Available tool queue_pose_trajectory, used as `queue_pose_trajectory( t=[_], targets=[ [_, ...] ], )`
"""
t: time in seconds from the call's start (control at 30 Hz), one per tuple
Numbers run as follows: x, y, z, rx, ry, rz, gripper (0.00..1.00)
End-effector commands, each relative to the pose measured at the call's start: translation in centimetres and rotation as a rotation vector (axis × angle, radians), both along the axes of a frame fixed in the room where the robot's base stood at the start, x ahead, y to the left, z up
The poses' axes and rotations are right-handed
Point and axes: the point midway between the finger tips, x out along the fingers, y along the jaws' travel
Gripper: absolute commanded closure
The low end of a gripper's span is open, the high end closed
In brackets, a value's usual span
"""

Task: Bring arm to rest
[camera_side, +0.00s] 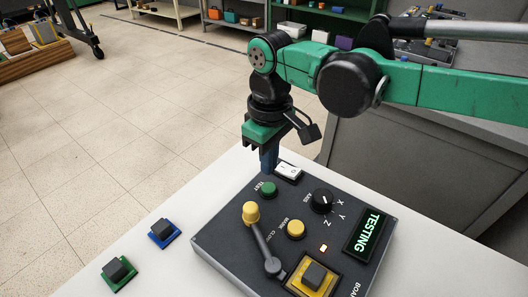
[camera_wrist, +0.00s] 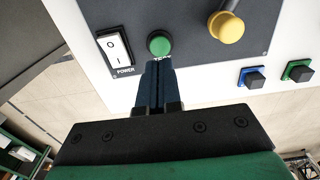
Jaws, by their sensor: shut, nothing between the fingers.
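My gripper (camera_side: 268,172) points down over the back left corner of the dark control box (camera_side: 226,235). Its dark blue fingers are shut together and empty; they also show in the wrist view (camera_wrist: 158,64). The fingertips are right by the green TEST button (camera_side: 268,189), also in the wrist view (camera_wrist: 159,43); I cannot tell whether they touch it. The white power switch (camera_side: 289,170) is beside the fingers. The display (camera_side: 368,234) reads TESTING in green.
On the box are a yellow-knobbed lever (camera_side: 251,212), a yellow button (camera_side: 296,229), an axis knob (camera_side: 322,201) and a yellow-based coil block (camera_side: 313,276). Blue-based (camera_side: 164,233) and green-based (camera_side: 118,271) blocks stand on the white table (camera_side: 195,203). The table's left side is mostly clear.

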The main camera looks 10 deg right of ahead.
Motion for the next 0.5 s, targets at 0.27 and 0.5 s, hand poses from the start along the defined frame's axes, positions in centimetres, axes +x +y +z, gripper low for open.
queue_pose_trajectory(
  t=[0.27, 0.5],
  targets=[
    [0.0, 0.0, 1.8, 0.0, 0.0, 0.0, 1.0],
    [0.0, 0.0, 1.8, 0.0, 0.0, 0.0, 1.0]
  ],
)
